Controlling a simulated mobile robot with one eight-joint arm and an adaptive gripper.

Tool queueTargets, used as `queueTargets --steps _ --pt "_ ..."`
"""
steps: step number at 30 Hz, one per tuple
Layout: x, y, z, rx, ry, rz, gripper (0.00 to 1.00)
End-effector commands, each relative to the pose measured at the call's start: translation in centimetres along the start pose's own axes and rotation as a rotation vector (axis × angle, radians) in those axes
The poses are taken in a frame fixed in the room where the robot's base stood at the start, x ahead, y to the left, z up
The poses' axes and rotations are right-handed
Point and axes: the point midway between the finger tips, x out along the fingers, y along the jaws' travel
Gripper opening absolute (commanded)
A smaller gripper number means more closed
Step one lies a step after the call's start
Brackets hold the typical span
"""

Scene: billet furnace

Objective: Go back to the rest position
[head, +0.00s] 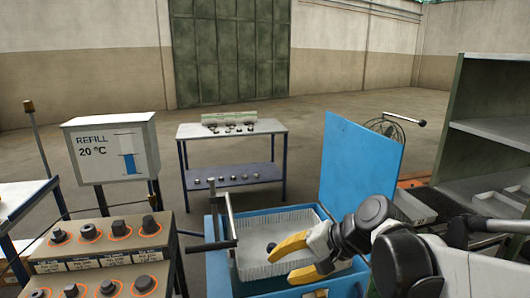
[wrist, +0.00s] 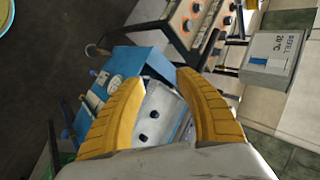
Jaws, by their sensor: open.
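My gripper (head: 281,268) has two yellow fingers spread apart, with nothing between them. It hangs over the right part of an open blue tank (head: 220,268) that holds a white basket (head: 250,264). A small dark piece (head: 271,247) lies in the basket. In the wrist view my gripper (wrist: 156,80) is open too, and the white basket (wrist: 165,104) shows between and beyond the fingers with two dark pieces (wrist: 155,114) in it. The fingers hide part of the basket and tank.
The tank's blue lid (head: 360,160) stands raised behind my arm. A sloped stand (head: 105,257) with dark parts on orange rings is at left, near a REFILL 20 °C box (head: 110,150). A table (head: 232,132) stands behind. Shelving (head: 490,130) is at right. Floor beyond is open.

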Motion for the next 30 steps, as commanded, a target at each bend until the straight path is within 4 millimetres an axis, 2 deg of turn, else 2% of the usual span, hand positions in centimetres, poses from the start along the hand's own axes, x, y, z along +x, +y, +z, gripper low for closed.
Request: queueTargets --steps 1,6,9,13,18,30 --pt "-1.4 1.4 1.2 -0.054 0.044 0.055 0.41" --pt "-5.8 7.1 3.7 -0.272 0.197 0.267 0.41" --pt "-8.1 10.2 4.8 -0.399 0.267 0.383 0.41" --pt "-10.2 13.2 5.7 -0.53 0.329 0.499 0.41" --pt "-11.5 14.9 6.1 -0.615 0.363 0.574 0.41" --pt "-11.7 15.1 6.1 -0.626 0.367 0.584 0.41"
